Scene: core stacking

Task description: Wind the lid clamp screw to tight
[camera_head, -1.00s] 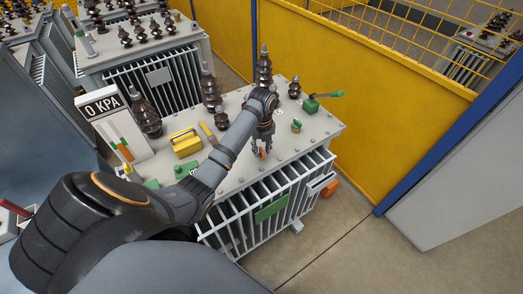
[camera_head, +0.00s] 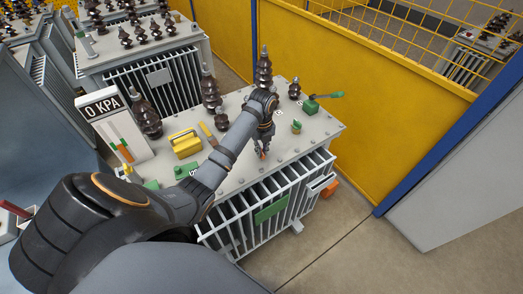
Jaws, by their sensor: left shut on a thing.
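My left gripper (camera_head: 264,151) reaches down onto the grey lid (camera_head: 240,175) of the nearest transformer. Its fingers are shut on the small orange-red clamp screw (camera_head: 263,156). Only a bit of the screw shows between and below the fingertips, so its thread and how deep it sits are hidden. My right gripper is not in view.
Brown insulators (camera_head: 264,68) stand along the lid's back. A green valve with a lever (camera_head: 313,105) and a small green fitting (camera_head: 296,127) are right of the gripper. A yellow case (camera_head: 185,143) and a "0 KPA" gauge board (camera_head: 103,106) are left. A yellow wall (camera_head: 370,110) stands behind.

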